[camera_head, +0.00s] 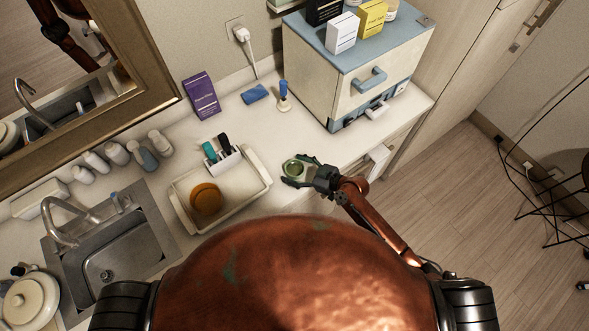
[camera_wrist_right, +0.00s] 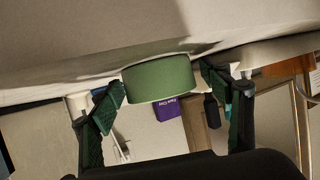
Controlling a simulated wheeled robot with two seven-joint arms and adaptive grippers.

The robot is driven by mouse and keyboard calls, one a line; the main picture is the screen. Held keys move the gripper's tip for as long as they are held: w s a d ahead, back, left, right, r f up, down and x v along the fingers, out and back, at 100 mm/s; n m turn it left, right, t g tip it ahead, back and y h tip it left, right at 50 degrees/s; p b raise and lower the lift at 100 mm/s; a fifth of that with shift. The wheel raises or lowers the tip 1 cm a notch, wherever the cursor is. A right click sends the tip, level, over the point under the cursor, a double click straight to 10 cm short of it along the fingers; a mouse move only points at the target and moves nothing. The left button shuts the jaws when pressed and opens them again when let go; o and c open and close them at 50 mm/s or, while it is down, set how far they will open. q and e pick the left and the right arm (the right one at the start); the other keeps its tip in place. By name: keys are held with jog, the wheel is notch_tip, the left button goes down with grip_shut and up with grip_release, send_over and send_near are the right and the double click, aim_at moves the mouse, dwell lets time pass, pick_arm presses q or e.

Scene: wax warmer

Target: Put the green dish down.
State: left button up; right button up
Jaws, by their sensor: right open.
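The green dish (camera_head: 293,168) is a small round dish by the front edge of the white counter, right of the tray. My right gripper (camera_head: 297,171) is around it, with a dark finger on either side. In the right wrist view the green dish (camera_wrist_right: 160,80) shows side-on against the counter surface, between the fingers of my right gripper (camera_wrist_right: 165,88). The fingers are open; whether one still touches the dish I cannot tell. My left gripper is not in view.
A white tray (camera_head: 250,197) with an orange-brown round item (camera_head: 206,199) stands left of the dish. A cream cabinet (camera_head: 357,65) with boxes on top stands behind right. A purple box (camera_head: 201,95), blue cloth (camera_head: 254,94) and sink (camera_head: 110,250) are farther left. Counter behind the dish is clear.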

jog(key=shift+c, duration=0.7)
jog(key=c, duration=1.3)
jog(key=shift+r, duration=0.1)
